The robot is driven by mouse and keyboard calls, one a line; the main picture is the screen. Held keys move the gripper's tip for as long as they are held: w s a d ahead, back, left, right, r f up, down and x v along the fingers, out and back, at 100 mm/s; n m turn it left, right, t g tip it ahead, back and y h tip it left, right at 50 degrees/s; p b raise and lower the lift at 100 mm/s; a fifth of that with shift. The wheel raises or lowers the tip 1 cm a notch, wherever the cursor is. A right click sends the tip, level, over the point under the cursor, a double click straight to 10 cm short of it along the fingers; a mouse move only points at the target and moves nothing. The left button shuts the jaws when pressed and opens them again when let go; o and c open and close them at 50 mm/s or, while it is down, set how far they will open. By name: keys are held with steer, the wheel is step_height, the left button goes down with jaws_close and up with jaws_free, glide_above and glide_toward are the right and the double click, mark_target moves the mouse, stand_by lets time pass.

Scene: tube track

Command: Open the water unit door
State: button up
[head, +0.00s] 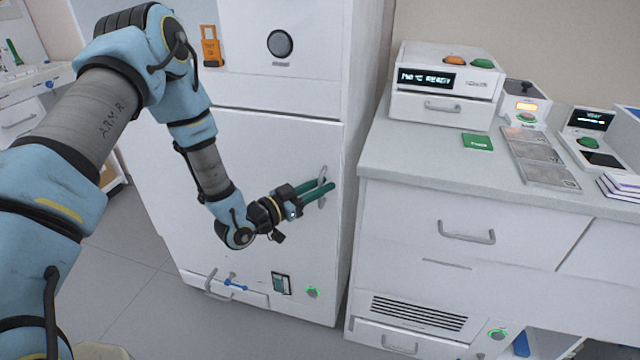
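A tall white cabinet stands in the middle of the head view, and its large lower door (250,150) looks flush with the front. I see no label that names it as the water unit. A short upright grey handle (322,202) sits near the door's right edge. My gripper (326,184) reaches in from the left at the handle's height. Its two green fingers lie across the handle, whose ends show above and below them. The fingers are close together with a narrow gap. I cannot tell whether they grip the handle or only surround it.
A grey-topped white counter (400,155) stands close on the right, carrying a "READY" device (445,85) and smaller units. Open grey floor (110,270) lies to the left.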

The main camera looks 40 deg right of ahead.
steer(key=shift+c, duration=0.2)
jaws_close()
stand_by(1.3)
